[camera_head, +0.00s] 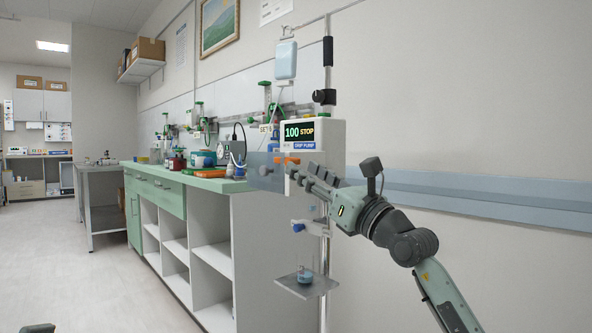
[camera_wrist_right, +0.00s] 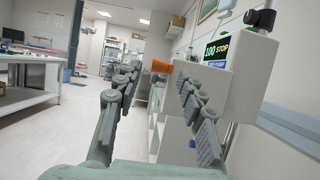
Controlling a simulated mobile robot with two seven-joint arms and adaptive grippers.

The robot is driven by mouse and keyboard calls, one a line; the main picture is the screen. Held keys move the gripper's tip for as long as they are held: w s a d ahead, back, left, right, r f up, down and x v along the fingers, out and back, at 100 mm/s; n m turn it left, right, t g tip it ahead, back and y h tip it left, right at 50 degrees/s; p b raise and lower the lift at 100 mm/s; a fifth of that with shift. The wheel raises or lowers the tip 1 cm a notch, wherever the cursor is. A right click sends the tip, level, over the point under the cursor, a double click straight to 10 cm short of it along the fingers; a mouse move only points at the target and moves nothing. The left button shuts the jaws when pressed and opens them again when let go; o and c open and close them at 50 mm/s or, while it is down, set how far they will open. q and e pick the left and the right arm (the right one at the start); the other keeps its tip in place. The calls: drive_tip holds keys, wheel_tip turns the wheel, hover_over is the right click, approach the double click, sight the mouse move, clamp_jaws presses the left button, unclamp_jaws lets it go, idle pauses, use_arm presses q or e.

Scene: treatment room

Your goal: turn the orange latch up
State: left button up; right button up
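The drip pump (camera_head: 318,133) is a pale box on a pole, its screen reading "100 STOP". The orange latch (camera_head: 291,160) sticks out sideways below the screen, partly behind my gripper. It also shows in the right wrist view (camera_wrist_right: 162,66), lying about level and pointing left from the pump's side (camera_wrist_right: 238,82). My right gripper (camera_head: 297,172) is open and empty. Its fingers (camera_wrist_right: 159,72) stand on either side of the latch in that view; I cannot tell whether they touch it. Only a small dark piece at the head view's bottom left corner may be my left gripper.
A green-topped counter (camera_head: 215,182) with bottles and devices stands left of the pump. A small glass (camera_head: 304,274) sits on a shelf (camera_head: 318,285) low on the pole. A blue wall rail (camera_head: 480,190) runs behind my right arm. The floor at left is clear.

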sight(283, 161)
drive_tip(key=x, duration=0.4)
clamp_jaws()
